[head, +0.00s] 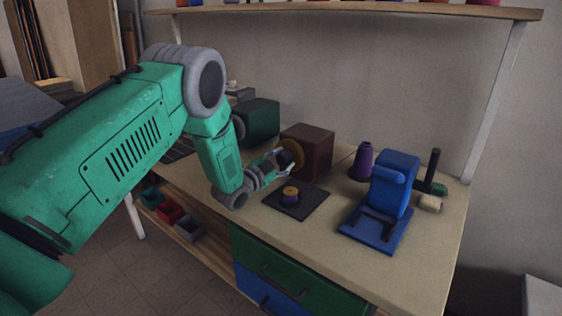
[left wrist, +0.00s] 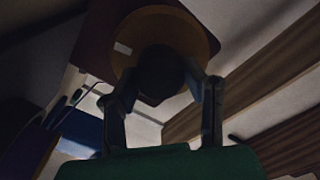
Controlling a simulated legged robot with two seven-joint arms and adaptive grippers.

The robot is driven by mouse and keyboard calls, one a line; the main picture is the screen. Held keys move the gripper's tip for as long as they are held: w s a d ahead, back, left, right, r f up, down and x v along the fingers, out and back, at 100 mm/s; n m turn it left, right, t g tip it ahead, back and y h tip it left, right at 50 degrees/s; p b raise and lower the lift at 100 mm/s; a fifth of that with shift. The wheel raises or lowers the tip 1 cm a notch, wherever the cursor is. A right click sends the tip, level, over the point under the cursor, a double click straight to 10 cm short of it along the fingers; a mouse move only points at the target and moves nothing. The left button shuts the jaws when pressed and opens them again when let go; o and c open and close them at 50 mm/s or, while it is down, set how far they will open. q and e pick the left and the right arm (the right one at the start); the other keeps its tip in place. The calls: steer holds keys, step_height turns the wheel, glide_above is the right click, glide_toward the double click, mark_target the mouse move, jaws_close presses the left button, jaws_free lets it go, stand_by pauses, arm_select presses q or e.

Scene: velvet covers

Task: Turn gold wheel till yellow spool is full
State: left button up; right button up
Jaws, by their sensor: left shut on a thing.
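The gold wheel (head: 290,155) is on the left side of a dark red-brown box (head: 313,150) on the table. In the left wrist view the wheel (left wrist: 186,30) fills the top middle, with a dark round hub or knob (left wrist: 160,74) in front of it. My left gripper (head: 277,163) is at the wheel; in the left wrist view its fingers (left wrist: 162,95) are on both sides of the dark knob, shut on it. My right gripper is not seen.
A purple cone (head: 363,162) and a blue device (head: 388,196) stand to the right on the table (head: 340,265). A dark green box (head: 259,120) stands at the back left. A black post (head: 432,166) and a pale roll (head: 430,204) are near the right edge.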

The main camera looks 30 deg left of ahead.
arm_select(q)
steer(key=shift+f+n, duration=0.25)
steer(key=shift+n, duration=0.85)
steer(key=shift+s+f, duration=0.1)
steer(key=o, duration=0.9)
steer(key=shift+f, duration=0.1)
steer(key=shift+o, duration=1.2)
steer(key=shift+a, duration=0.15)
steer(key=shift+s, duration=0.15)
steer(key=s, duration=0.7)
steer(key=s+a, duration=0.1)
steer(key=s, duration=0.3)
steer(key=shift+s, duration=0.15)
